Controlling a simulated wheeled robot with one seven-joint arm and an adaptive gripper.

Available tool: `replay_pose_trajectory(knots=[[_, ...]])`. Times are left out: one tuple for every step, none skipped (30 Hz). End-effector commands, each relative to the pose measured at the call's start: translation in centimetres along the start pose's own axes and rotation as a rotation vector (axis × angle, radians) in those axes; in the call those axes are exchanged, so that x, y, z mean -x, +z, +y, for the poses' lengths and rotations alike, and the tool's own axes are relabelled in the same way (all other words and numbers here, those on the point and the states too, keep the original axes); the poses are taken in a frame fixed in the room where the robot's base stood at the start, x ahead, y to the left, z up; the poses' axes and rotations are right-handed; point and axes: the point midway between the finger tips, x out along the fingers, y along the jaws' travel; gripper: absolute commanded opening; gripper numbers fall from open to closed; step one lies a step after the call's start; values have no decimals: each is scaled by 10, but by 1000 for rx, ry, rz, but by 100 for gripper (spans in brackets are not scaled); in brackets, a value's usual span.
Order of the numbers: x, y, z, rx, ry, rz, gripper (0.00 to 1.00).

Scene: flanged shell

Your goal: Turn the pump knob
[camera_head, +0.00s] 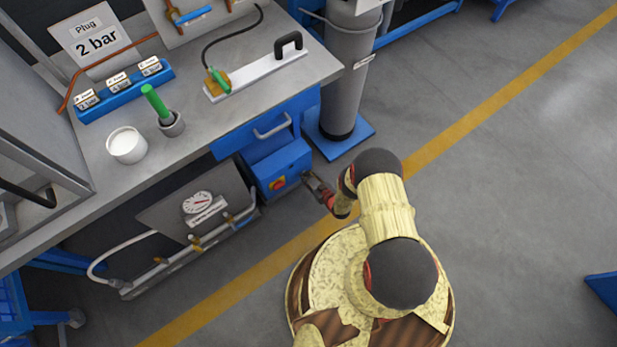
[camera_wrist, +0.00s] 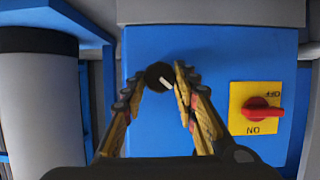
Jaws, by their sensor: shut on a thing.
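The pump box (camera_head: 277,166) is blue and sits under the bench; its blue face fills the middle of the wrist view (camera_wrist: 225,60). A small round black knob (camera_wrist: 155,73) with a white pointer mark is on that face. The pointer slants down to the right. My gripper (camera_wrist: 160,80) has one finger on each side of the knob and is shut on it. In the head view my gripper (camera_head: 314,184) is at the right side of the box, and the knob is hidden there.
A red switch (camera_wrist: 262,107) on a yellow ON/OFF plate is right of the knob. A grey cylinder (camera_head: 344,80) stands on a blue base behind the box. A gauge panel (camera_head: 198,204) with pipes is left of it. Open floor (camera_head: 500,200) lies to the right.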

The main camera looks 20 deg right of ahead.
Motion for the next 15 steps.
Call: replay_pose_trajectory(knots=[[0,0,-1,16,5,-1,4],[0,0,-1,27,10,-1,4],[0,0,-1,45,18,-1,4],[0,0,-2,62,24,-1,4],[0,0,-2,78,32,-1,4],[0,0,-3,104,41,-1,4],[0,0,-3,124,50,-1,4],[0,1,-3,146,58,-1,4],[0,1,-4,176,71,-1,4],[0,1,-4,200,81,-1,4],[0,1,-5,224,90,-1,4],[0,2,-5,256,104,-2,4],[0,2,-5,280,114,-2,4],[0,2,-5,305,124,-1,4],[0,1,-5,337,138,0,4]])
